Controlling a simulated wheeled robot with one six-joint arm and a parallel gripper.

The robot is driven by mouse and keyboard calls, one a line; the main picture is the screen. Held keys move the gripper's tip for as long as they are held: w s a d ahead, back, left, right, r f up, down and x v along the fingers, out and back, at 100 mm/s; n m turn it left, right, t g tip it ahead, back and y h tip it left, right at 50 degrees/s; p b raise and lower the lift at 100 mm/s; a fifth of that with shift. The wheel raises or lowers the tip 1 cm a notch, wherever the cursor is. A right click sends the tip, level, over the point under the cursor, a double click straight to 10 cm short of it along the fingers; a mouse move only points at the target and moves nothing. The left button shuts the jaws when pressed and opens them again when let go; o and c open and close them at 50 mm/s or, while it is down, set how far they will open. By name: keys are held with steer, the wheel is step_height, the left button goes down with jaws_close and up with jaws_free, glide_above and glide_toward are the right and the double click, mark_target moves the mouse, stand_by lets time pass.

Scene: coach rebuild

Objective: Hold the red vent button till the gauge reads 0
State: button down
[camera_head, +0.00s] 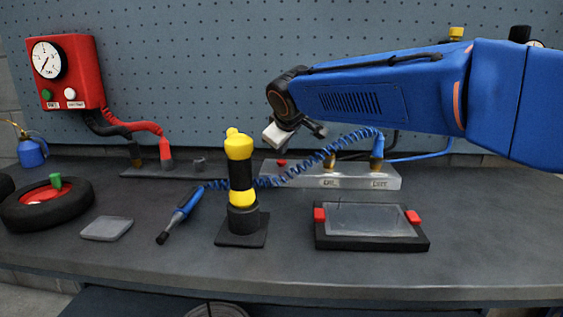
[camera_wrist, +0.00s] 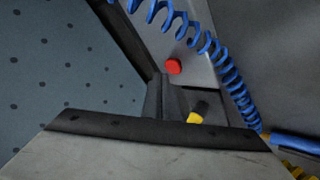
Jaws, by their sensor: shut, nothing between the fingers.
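The red vent button (camera_head: 282,162) sits on top of the left part of a pale metal block (camera_head: 300,178) at the back of the bench. In the wrist view the red button (camera_wrist: 173,67) is uncovered on the block, beyond my fingers. My gripper (camera_head: 276,138) is shut and empty, tilted downward, a little above the button and apart from it. A round white gauge (camera_head: 47,60) is on a red box at the far left; its reading is too small to tell.
A coiled blue hose (camera_head: 300,172) runs close by the button to fittings on the block. A yellow and black upright tool (camera_head: 240,175) stands left in front. A black framed tray (camera_head: 372,243) lies in front. The pegboard wall (camera_head: 200,60) is behind.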

mark_target(282, 162)
steer(key=shift+f, duration=1)
stand_by(3.6)
steer(key=shift+r, duration=1)
steer(key=shift+r, duration=2.5)
